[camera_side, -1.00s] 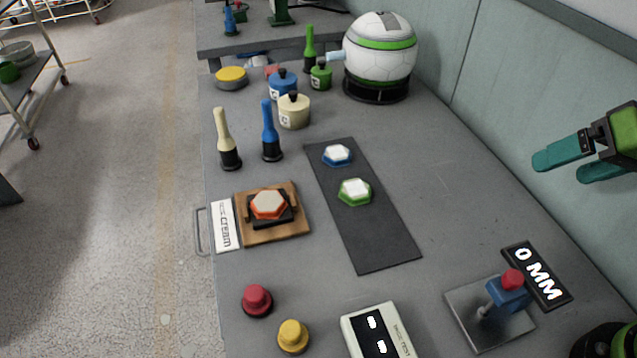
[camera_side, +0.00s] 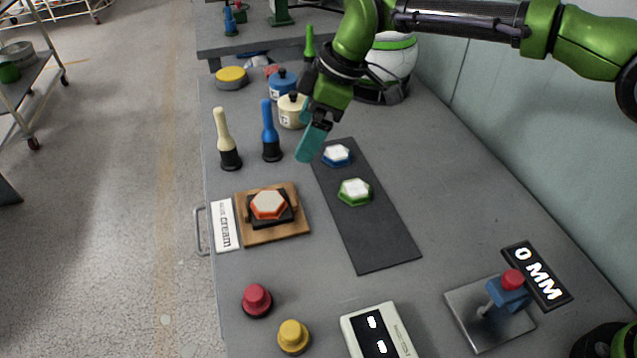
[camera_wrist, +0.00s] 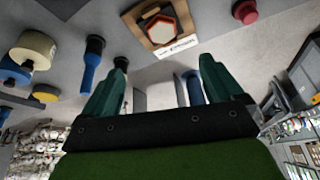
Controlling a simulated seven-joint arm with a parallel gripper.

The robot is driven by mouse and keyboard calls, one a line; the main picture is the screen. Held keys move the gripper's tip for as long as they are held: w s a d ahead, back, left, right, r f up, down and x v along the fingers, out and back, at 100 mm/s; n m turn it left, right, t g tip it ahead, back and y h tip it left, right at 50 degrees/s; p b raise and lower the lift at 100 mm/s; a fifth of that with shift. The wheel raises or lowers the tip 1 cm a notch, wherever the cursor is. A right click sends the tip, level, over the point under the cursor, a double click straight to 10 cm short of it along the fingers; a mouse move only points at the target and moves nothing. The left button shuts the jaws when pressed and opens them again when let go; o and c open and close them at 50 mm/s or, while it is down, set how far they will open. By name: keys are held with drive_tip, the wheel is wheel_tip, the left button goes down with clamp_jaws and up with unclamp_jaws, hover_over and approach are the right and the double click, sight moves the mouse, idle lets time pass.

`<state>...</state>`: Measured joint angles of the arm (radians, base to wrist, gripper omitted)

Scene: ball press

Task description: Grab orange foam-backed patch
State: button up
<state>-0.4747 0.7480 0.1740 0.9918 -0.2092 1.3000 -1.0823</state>
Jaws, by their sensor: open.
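The orange foam-backed patch (camera_side: 268,205) is a hexagon with a pale top and an orange edge. It sits in a black holder on a wooden board (camera_side: 305,232) at the left of the table. It also shows at the top of the wrist view (camera_wrist: 161,30). My gripper (camera_side: 311,150) is above the table, beyond the patch and up to its right, near the blue-handled tool and the blue-edged patch. In the wrist view my gripper (camera_wrist: 168,75) shows two teal fingers spread wide with nothing between them.
A dark mat (camera_side: 385,250) holds a blue-edged patch (camera_side: 337,155) and a green-edged patch (camera_side: 355,191). A blue-handled tool (camera_side: 269,128) and a cream-handled tool (camera_side: 224,135) stand behind the board. Red (camera_side: 257,299) and yellow (camera_side: 293,336) knobs stand in front. A white label lies beside the board.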

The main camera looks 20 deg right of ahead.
sight(276, 201)
drive_tip(key=shift+n, duration=0.3)
drive_tip(key=x, duration=1.7)
drive_tip(key=shift+s+d, duration=0.1)
drive_tip(key=shift+d, duration=0.1)
drive_tip(key=shift+c, duration=0.2)
drive_tip(key=c, duration=1.1)
